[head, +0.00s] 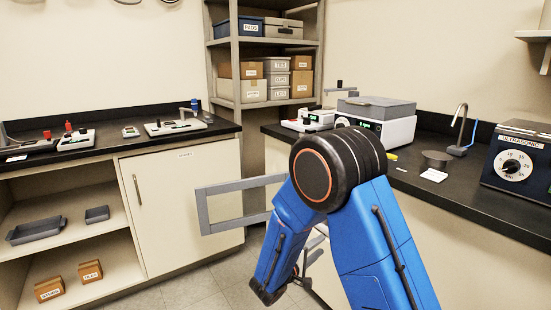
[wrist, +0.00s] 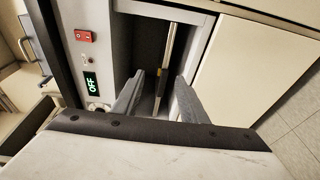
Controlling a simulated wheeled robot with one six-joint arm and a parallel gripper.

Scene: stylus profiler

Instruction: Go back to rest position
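My gripper (wrist: 158,103) shows in the wrist view with its two grey fingers apart and nothing held between them. Beyond the fingertips is a dark recess with a slim upright metal rod (wrist: 166,60) bearing a small yellow mark. To the left of the recess is a pale instrument panel (wrist: 95,15) with a red rocker switch (wrist: 84,36) and a green display (wrist: 91,83) reading OFF. In the head view my blue arm is bent, with its black joint up in front, and my gripper is hidden.
A grey open frame (head: 203,212) stands left of my arm. The right counter (head: 440,190) carries a grey-lidded instrument (head: 400,132) and an ultrasonic unit (head: 518,165). The left counter (head: 105,143) holds small devices. Storage shelves (head: 235,60) stand behind. Some floor (head: 195,288) is clear.

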